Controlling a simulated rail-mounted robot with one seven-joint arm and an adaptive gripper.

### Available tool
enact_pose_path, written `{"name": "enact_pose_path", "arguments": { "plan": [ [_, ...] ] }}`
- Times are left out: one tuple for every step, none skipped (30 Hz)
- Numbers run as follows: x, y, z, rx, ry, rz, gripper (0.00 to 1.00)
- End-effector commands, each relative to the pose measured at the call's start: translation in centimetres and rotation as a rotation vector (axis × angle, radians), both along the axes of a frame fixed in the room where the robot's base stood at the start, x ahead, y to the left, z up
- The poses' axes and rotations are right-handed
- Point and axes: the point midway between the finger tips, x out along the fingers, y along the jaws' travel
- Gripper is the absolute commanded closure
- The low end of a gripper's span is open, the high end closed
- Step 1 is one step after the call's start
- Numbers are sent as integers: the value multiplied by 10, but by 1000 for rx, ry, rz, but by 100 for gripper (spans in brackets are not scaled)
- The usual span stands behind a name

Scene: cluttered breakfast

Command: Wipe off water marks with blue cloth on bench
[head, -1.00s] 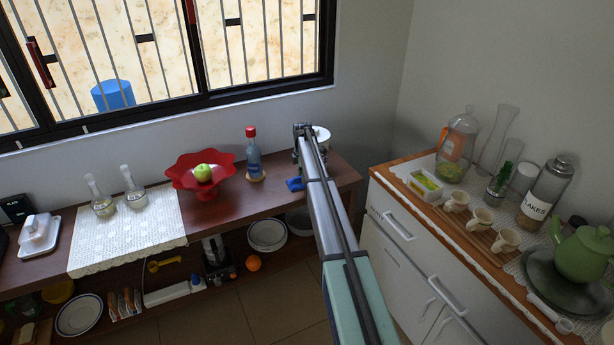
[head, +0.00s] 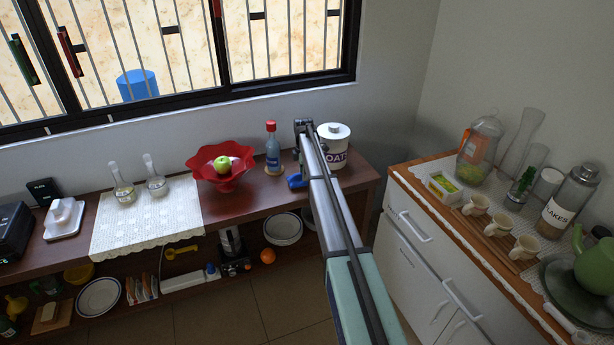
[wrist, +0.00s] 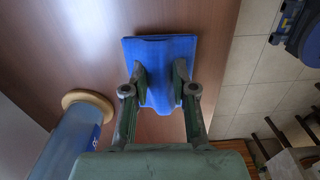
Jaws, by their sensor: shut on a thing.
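The blue cloth (wrist: 160,48) lies flat on or just above the brown bench (wrist: 205,30) in the wrist view. My gripper (wrist: 162,80) is shut on its near part, with a finger on each side. In the head view only a small blue piece of the cloth (head: 295,182) shows at the left of my arm, close to the bottle. My arm hides the rest of it and most of the gripper. I cannot make out any water marks; a pale glare lies on the bench in the wrist view.
A blue bottle with a red cap (head: 272,150) stands left of the cloth on a round coaster (wrist: 90,101). A red bowl (head: 220,170) with a green apple is further left. An oats canister (head: 334,147) stands behind my arm. A white cabinet (head: 420,250) is at right.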

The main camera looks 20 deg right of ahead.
Motion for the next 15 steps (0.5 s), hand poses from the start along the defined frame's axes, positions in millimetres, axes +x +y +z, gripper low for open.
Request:
{"name": "enact_pose_path", "arguments": {
  "plan": [
    [0, 0, 8, -1, -2, 1, 100],
    [0, 0, 11, -1, -1, 1, 100],
    [0, 1, 15, -1, -1, 1, 100],
    [0, 1, 18, -1, -1, 2, 100],
    [0, 1, 20, -1, -1, 2, 100],
    [1, 2, 24, -1, -1, 2, 100],
    [1, 2, 27, -1, -1, 2, 100],
    [1, 2, 29, -1, -1, 3, 100],
    [1, 2, 33, -1, -1, 3, 100],
    [1, 3, 36, -1, 0, 3, 100],
    [1, 3, 38, -1, -1, 4, 100],
    [1, 3, 42, -1, -1, 4, 100],
    [1, 3, 44, -1, -1, 4, 100],
    [1, 4, 47, -1, -1, 4, 100],
    [1, 4, 51, -1, -1, 5, 100]
  ]
}}
